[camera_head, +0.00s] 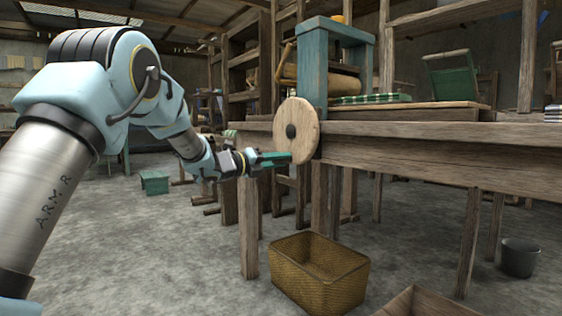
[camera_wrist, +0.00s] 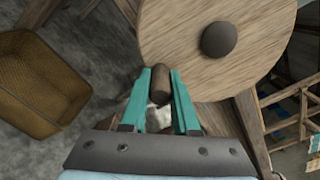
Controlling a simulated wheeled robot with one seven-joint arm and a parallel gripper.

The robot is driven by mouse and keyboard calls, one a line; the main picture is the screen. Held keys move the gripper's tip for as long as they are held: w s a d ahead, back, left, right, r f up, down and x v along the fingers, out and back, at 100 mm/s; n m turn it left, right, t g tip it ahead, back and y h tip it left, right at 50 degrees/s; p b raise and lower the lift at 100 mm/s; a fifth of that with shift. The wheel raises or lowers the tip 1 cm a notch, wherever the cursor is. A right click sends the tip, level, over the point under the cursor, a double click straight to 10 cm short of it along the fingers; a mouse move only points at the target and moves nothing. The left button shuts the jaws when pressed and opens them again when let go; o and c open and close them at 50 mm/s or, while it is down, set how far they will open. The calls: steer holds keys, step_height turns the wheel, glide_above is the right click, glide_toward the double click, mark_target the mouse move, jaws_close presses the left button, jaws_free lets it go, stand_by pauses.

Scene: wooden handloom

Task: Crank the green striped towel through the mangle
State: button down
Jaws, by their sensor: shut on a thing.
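The mangle has a teal frame (camera_head: 313,65) with wooden rollers (camera_head: 343,84) and stands on the wooden bench. Its round wooden crank wheel (camera_head: 300,122), with a dark hub, faces me. My gripper (camera_head: 284,158) is at the wheel's lower left edge. In the wrist view, the green fingers of my gripper (camera_wrist: 161,82) are shut on the wheel's brown crank handle (camera_wrist: 161,86), near the rim. The green striped towel (camera_head: 372,99) lies flat on a board to the right of the mangle. The frame hides where the towel meets the rollers.
A yellow woven basket (camera_head: 319,275) stands on the floor below the wheel; it also shows in the wrist view (camera_wrist: 38,85). A wooden box (camera_head: 425,302) and a dark bucket (camera_head: 519,257) are to its right. The bench edge (camera_head: 440,152) runs right of the wheel.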

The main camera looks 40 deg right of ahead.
steer(key=shift+w+a+f, duration=0.1)
steer(key=shift+w, duration=0.1)
steer(key=c, duration=0.9)
jaws_free()
steer(key=shift+o, duration=1.1)
steer(key=shift+s, duration=0.1)
steer(key=a+p, duration=0.3)
steer(key=a, duration=0.7)
steer(key=shift+w+a, duration=0.3)
steer(key=shift+a, duration=0.05)
